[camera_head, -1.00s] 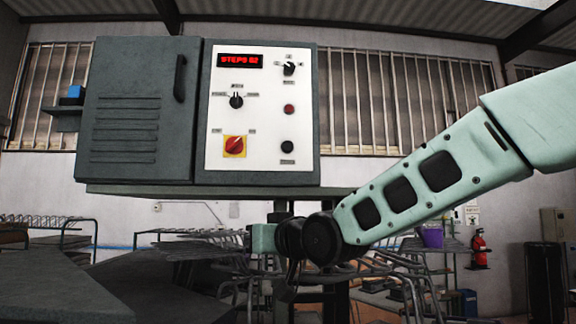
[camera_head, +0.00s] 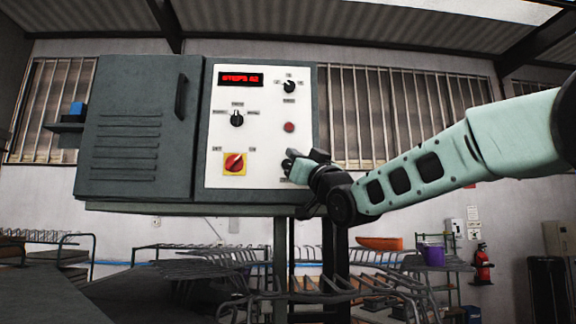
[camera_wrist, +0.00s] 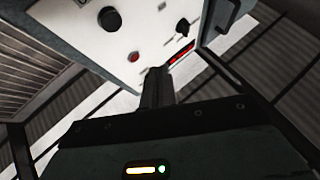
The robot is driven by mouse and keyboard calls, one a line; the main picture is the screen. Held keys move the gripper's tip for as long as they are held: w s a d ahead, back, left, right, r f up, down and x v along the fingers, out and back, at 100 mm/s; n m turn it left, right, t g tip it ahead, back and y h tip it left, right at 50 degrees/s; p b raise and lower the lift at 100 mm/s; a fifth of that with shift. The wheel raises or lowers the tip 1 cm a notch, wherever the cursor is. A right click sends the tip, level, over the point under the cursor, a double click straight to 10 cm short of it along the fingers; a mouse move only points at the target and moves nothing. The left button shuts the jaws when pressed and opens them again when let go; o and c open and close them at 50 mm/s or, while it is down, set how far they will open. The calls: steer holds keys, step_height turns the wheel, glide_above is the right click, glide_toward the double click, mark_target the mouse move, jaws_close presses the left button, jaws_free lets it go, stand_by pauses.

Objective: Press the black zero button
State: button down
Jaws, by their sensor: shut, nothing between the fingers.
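The white control panel (camera_head: 265,80) is on the front of a grey cabinet. Its round black button (camera_head: 286,167), at the lower right below a red button (camera_head: 289,127), is partly hidden behind my gripper (camera_head: 291,158) in the head view. In the wrist view the round black button (camera_wrist: 108,18) shows clear at the upper left, with the red button (camera_wrist: 134,57) nearer the fingers. My gripper is shut and empty, its fingers (camera_wrist: 156,72) pointing toward the panel. I cannot tell whether the tips touch it. The button's label is not readable.
A red display (camera_head: 240,79), two black selector knobs (camera_head: 237,119) and a red-and-yellow rotary switch (camera_head: 235,163) share the panel. The cabinet door handle (camera_head: 181,95) sticks out on the left. Metal racks (camera_head: 330,285) stand below.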

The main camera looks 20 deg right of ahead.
steer(key=w+d+p, duration=0.1)
steer(key=w+p, duration=0.4)
steer(key=w, duration=0.3)
steer(key=shift+w+d, duration=0.3)
steer(key=shift+d, duration=0.05)
steer(key=shift+w, duration=0.1)
stand_by(1.8)
steer(key=shift+w, duration=0.35)
